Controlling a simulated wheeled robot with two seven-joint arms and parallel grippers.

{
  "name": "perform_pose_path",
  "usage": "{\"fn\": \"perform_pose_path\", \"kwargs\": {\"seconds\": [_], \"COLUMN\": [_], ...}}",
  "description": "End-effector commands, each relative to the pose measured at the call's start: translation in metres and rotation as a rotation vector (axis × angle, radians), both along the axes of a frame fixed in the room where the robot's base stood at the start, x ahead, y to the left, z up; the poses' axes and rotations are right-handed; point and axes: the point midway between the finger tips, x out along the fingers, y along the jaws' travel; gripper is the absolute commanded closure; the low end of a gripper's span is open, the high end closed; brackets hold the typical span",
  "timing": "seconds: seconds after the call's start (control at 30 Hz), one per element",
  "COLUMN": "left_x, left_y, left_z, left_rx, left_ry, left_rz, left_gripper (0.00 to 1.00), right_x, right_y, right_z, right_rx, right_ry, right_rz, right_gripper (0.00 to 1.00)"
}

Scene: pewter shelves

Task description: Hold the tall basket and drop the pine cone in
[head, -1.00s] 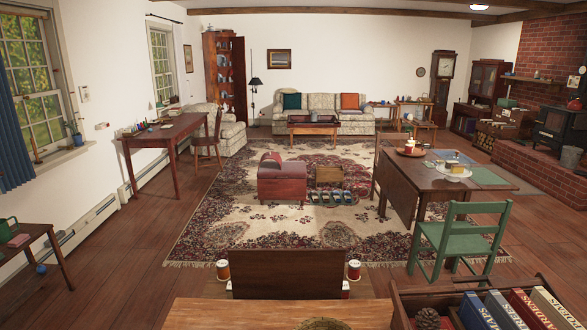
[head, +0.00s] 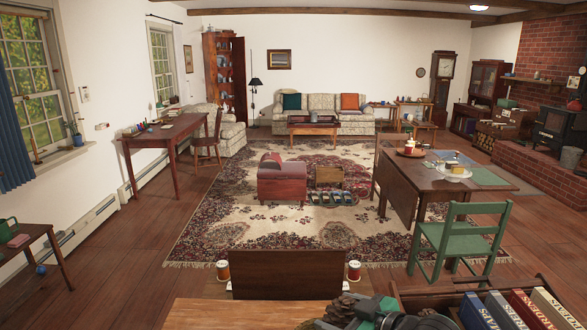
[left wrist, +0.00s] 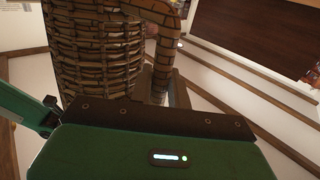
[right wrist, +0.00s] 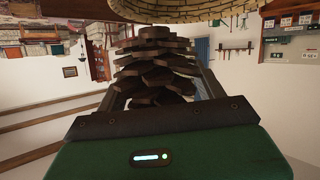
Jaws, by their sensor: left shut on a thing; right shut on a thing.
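The tall basket (left wrist: 98,50) is woven brown wicker with a curved handle (left wrist: 168,45). My left gripper (left wrist: 163,82) is shut on the basket at its handle side; it is outside the head view. Only the basket's rim (head: 315,324) shows at the bottom of the head view. The brown pine cone (right wrist: 155,65) is between the fingers of my right gripper (right wrist: 158,80), which is shut on it. In the head view my right gripper (head: 358,308) is beside the basket rim. The rim (right wrist: 180,10) also crosses the top of the right wrist view. The basket's inside is hidden.
A wooden crate (head: 440,289) at the lower right holds several books (head: 505,311) and a dark brown object (head: 428,318). A wooden surface (head: 235,312) lies at the front with thread spools (head: 222,270) beyond it. A green chair (head: 460,240) stands farther right.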

Motion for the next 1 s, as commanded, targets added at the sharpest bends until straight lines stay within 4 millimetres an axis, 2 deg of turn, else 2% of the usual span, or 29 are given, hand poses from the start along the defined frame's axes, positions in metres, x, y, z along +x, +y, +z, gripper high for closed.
{"fn": "perform_pose_path", "kwargs": {"seconds": [0.1, 0.2, 0.7, 1.0], "left_x": [0.000, 0.000, 0.000, 0.000], "left_y": [0.000, 0.000, 0.000, 0.000], "left_z": [-0.002, -0.002, -0.002, -0.002], "left_rx": [0.004, 0.003, 0.004, 0.004], "left_ry": [0.001, 0.001, 0.002, 0.002], "left_rz": [0.001, 0.001, 0.000, 0.000], "left_gripper": [1.00, 1.00, 1.00, 1.00], "right_x": [-0.009, -0.012, -0.013, -0.012], "right_y": [0.015, 0.019, 0.019, 0.019], "right_z": [0.000, -0.004, -0.054, -0.060], "right_rx": [-0.001, 0.000, 0.002, 0.001], "right_ry": [-0.001, 0.002, 0.003, 0.000], "right_rz": [0.045, 0.057, 0.056, 0.057], "right_gripper": [0.52, 0.52, 0.52, 0.52]}}
